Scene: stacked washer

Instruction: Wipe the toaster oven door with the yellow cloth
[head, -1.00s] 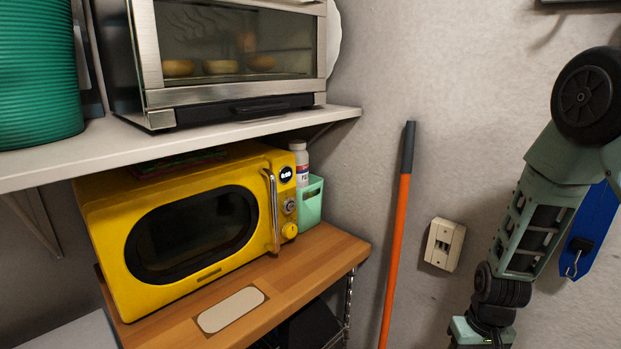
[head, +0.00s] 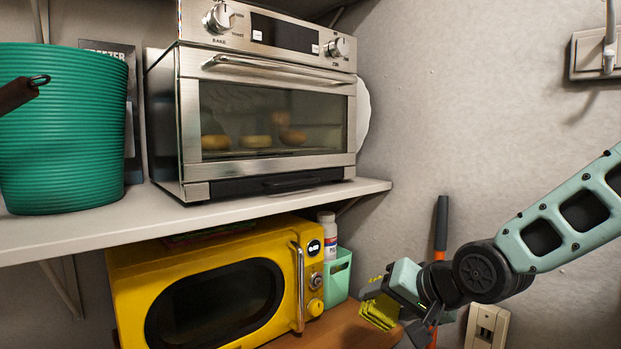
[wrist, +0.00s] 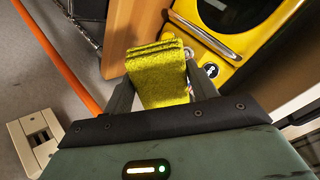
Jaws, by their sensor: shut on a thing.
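The steel toaster oven stands on the white shelf, its glass door (head: 275,118) shut under a horizontal handle, with several round items behind the glass. My gripper (head: 385,310) is in front of the lower counter's right end, below and to the right of the toaster oven. It is shut on the folded yellow cloth (head: 379,312). In the wrist view the cloth (wrist: 158,72) sits between my two fingers and sticks out beyond them. The cloth is apart from the oven door.
A yellow microwave (head: 215,290) stands on the wooden counter below the shelf (head: 100,233). A mint bin (head: 337,275) and white bottle (head: 327,228) are beside it. A green bucket (head: 65,130) stands left of the oven. An orange pole (wrist: 60,55) leans at the wall.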

